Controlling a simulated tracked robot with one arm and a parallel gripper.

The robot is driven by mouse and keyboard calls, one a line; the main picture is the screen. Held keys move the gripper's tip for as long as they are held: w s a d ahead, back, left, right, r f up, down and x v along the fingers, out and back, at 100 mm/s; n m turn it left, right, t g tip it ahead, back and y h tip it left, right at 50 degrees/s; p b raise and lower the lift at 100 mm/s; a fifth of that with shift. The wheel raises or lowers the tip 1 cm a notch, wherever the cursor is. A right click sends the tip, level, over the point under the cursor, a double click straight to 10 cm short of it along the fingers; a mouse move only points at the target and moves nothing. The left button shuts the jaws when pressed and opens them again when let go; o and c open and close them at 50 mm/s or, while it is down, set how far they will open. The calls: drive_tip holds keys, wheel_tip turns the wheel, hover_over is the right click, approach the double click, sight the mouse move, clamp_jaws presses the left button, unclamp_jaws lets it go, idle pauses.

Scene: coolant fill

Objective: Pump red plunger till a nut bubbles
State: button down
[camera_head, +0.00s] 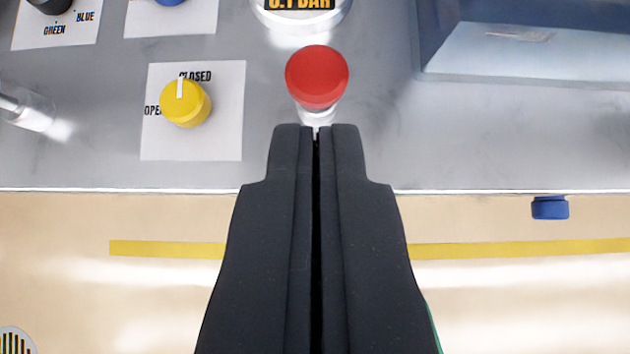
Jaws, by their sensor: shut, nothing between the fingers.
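The red plunger (317,76) has a round red cap on a pale shaft and stands up from the grey metal panel at the top centre. My gripper (316,127) is shut and empty. Its fingertips point at the plunger and lie just below the cap in the picture, over the lower part of the shaft. I cannot tell whether they touch it. No nut and no bubbles are visible in this view.
A yellow knob (186,103) on a white label points to CLOSED. A gauge (300,8) reading 0.1 BAR is cut off at the top. A blue-grey basin (530,45) is at upper right. A blue cap (550,207) shows below the panel's front edge.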

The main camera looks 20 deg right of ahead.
drive_tip(key=shift+w+r+b, duration=0.1)
drive_tip(key=shift+r+b, duration=1.2)
drive_tip(key=shift+b, duration=1.75)
drive_tip(key=shift+w+f, duration=0.1)
drive_tip(key=b, duration=0.1)
hover_over(315, 53)
drive_tip(key=s, duration=0.3)
wheel_tip(315, 53, down, 7)
drive_tip(key=f, duration=0.1)
drive_tip(key=f+b, duration=0.1)
drive_tip(key=f, duration=0.1)
drive_tip(key=shift+a+f, duration=0.1)
drive_tip(key=shift+a, duration=0.3)
drive_tip(key=shift+w+f, duration=0.1)
drive_tip(key=shift+f, duration=0.25)
